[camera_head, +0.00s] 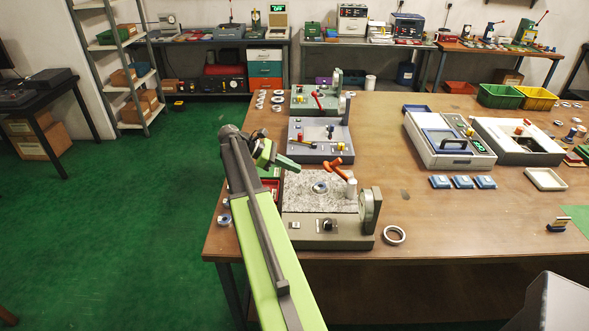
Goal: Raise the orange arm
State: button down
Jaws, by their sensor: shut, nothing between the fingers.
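The orange arm (336,165) is a short orange lever above the granite plate (310,195) of a grey-green measuring device (318,235). It slopes down to the right, toward a small white cylinder (351,188). Whether it touches the cylinder I cannot tell. A ring (320,187) lies on the granite plate. My gripper (297,167) is shut and empty, just left of the orange arm, with a small gap between them in the picture. My green arm covers the left side of the device.
A purple-grey device (320,138) with a yellow-black handle stands behind, and a green-grey one with a red lever (318,100) further back. A loose ring (394,235) lies right of the device. Blue blocks (462,182) and a boxed instrument (448,140) stand further right.

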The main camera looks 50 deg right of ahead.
jog(key=b+x, duration=0.2)
jog(key=x, duration=0.4)
jog(key=shift+f+b, duration=0.3)
jog(key=shift+b, duration=0.05)
jog(key=r+p, duration=0.1)
jog(key=s+d+r+p, duration=0.1)
jog(key=s+r+p, duration=0.1)
jog(key=shift+s+d+r, duration=0.15)
jog(key=shift+d+r, duration=0.05)
jog(key=shift+d, duration=0.15)
